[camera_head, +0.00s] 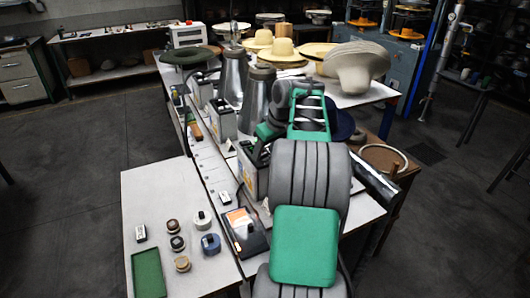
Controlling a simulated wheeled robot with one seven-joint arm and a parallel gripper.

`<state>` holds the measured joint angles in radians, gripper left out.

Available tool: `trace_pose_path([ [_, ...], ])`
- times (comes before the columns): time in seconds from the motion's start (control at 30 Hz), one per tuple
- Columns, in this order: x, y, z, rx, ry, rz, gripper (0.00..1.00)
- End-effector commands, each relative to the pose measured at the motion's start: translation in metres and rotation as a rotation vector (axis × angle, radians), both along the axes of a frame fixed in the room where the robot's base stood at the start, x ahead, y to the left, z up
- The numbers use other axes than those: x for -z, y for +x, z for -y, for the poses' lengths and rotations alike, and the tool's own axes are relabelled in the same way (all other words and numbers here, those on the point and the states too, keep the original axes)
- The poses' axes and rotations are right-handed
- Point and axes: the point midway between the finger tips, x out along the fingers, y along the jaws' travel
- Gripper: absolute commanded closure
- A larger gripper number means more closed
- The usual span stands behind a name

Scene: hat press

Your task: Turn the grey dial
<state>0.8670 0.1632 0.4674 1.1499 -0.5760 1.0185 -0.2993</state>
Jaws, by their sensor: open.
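A light grey round dial (201,219) with a dark mark on top sits on the pale low table (150,192) at the lower left. A similar blue-grey dial (211,244) sits just in front of it. My gripper (255,154) is open, beyond and to the right of the dials, among the machines on the long bench. It is well apart from the grey dial. My arm hides part of the bench, and the fingertips are too small and dark to make out clearly.
Several small round pieces (177,243) and a green tray (148,273) lie left of the dials. A dark device with an orange panel (243,228) stands to their right. Metal cones (232,80) and straw hats (283,52) stand farther back. The table's back left is clear.

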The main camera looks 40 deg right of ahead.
Motion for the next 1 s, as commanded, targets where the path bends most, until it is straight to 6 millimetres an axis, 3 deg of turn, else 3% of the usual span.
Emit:
trace_pose_path([
  [0.3, 0.0041, 0.0021, 0.0000, 0.000, -0.001, 0.001, 0.49],
  [0.9, 0.0038, 0.0020, -0.0002, 0.000, -0.001, 0.001, 0.98],
  [1.0, 0.0038, 0.0020, -0.0002, 0.000, -0.001, 0.001, 1.00],
])
